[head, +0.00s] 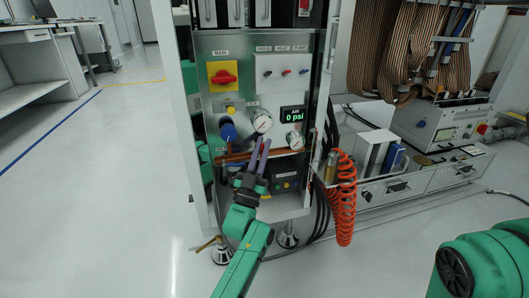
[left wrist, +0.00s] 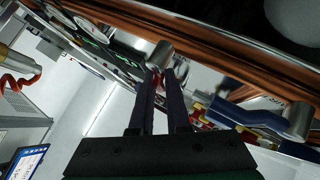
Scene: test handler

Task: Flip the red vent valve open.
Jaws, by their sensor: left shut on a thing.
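My left gripper (head: 260,147) reaches up to the copper pipe at the lower front of the test cabinet. Its two dark fingers are close together, shut on the narrow handle of the red vent valve, which they mostly hide. In the left wrist view, the fingertips (left wrist: 163,74) meet just below a silver valve fitting (left wrist: 160,54) beside the copper pipes. How far the handle is turned is hard to tell. My right gripper is not in view; only part of my right arm shows at the lower right.
A blue-handled valve (left wrist: 250,118) sits beside the fingers in the left wrist view. Gauges (head: 262,122), a blue knob (head: 228,131) and a display (head: 292,115) reading 0 psi are close above. A coiled orange hose (head: 345,205) hangs to the right. Open floor lies left.

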